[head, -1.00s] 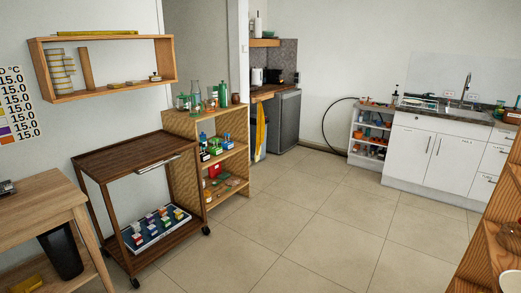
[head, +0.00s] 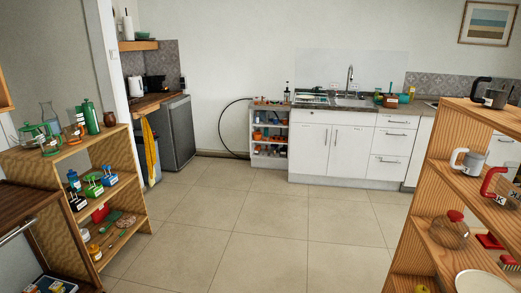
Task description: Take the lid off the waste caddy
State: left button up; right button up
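I cannot make out a waste caddy or its lid for certain in the head view. Neither of my grippers is in view.
Open tiled floor (head: 255,230) lies ahead. A wooden shelf (head: 120,165) with bottles and small items stands left, beside a dark cart (head: 30,225). Another wooden shelf (head: 425,205) with mugs stands right. At the back are white cabinets (head: 330,150) with a sink and a grey fridge (head: 178,133).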

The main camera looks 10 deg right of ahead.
aim_at(387, 103)
jog(key=i+l+z, duration=0.2)
jog(key=i+z, duration=0.15)
jog(key=i, duration=0.55)
jog(key=i+j+z, duration=0.1)
jog(key=i+z, duration=0.3)
jog(key=i, duration=0.5)
jog(key=i+z, duration=0.15)
jog(key=i, duration=0.4)
jog(key=i+j+z, duration=0.1)
jog(key=i, duration=0.5)
jog(key=i+j+z, duration=0.15)
jog(key=i, duration=0.4)
jog(key=i+j+z, duration=0.15)
jog(key=i, duration=0.4)
jog(key=i+l+z, duration=0.15)
jog(key=i+z, duration=0.6)
jog(key=i, duration=0.2)
jog(key=i+j+z, duration=0.1)
jog(key=i+z, duration=0.3)
jog(key=i+l, duration=0.1)
jog(key=i, duration=0.3)
jog(key=i+l+u, duration=0.15)
jog(key=i, duration=0.6)
jog(key=l+u, duration=0.05)
